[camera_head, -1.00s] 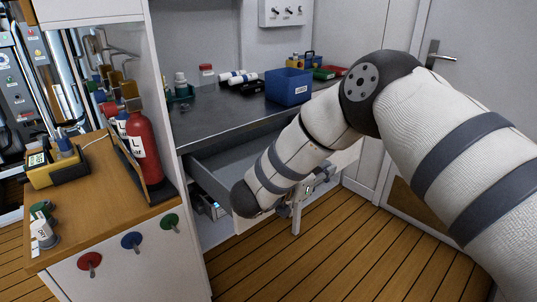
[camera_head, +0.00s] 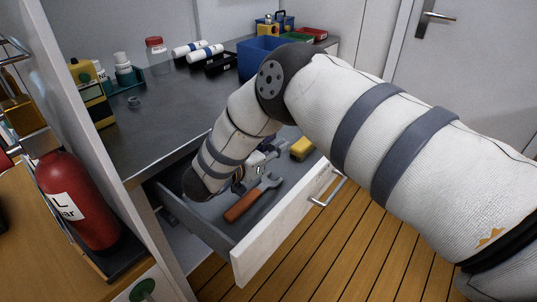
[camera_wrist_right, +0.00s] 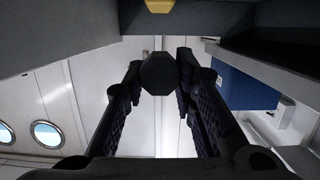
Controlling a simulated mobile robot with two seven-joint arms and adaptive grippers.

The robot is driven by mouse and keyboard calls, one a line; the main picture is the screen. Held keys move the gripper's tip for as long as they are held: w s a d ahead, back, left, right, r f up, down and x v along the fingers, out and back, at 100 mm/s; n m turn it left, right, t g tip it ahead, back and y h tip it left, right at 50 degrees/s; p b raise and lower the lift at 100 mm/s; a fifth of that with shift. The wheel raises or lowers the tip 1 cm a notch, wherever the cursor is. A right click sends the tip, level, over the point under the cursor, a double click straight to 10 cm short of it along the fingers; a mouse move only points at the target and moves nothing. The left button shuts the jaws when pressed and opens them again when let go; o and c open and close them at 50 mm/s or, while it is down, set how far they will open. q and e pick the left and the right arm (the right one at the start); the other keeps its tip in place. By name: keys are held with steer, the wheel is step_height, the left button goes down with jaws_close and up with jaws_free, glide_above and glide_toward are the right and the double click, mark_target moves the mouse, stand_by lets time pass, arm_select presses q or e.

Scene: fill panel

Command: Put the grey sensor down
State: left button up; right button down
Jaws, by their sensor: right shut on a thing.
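My right gripper (camera_head: 266,158) is low over the open drawer (camera_head: 222,238), partly hidden by my own arm. In the right wrist view its two dark fingers (camera_wrist_right: 158,90) are closed on a dark grey, eight-sided thing, which looks like the end of the grey sensor (camera_wrist_right: 159,74). The sensor is hard to make out in the head view, among the gripper parts. I cannot tell whether it touches the drawer floor. My left gripper is not in view.
In the drawer lie an orange-handled wrench (camera_head: 252,198) and a yellow thing (camera_head: 302,148). The drawer front (camera_head: 282,232) has a metal handle (camera_head: 327,192). The worktop (camera_head: 160,125) carries a blue bin (camera_head: 258,58) and bottles. A red extinguisher (camera_head: 75,200) stands at left.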

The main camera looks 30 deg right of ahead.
step_height(320, 180, down, 3)
steer(key=shift+f, duration=0.2)
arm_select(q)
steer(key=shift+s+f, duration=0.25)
arm_select(e)
steer(key=shift+r, duration=0.1)
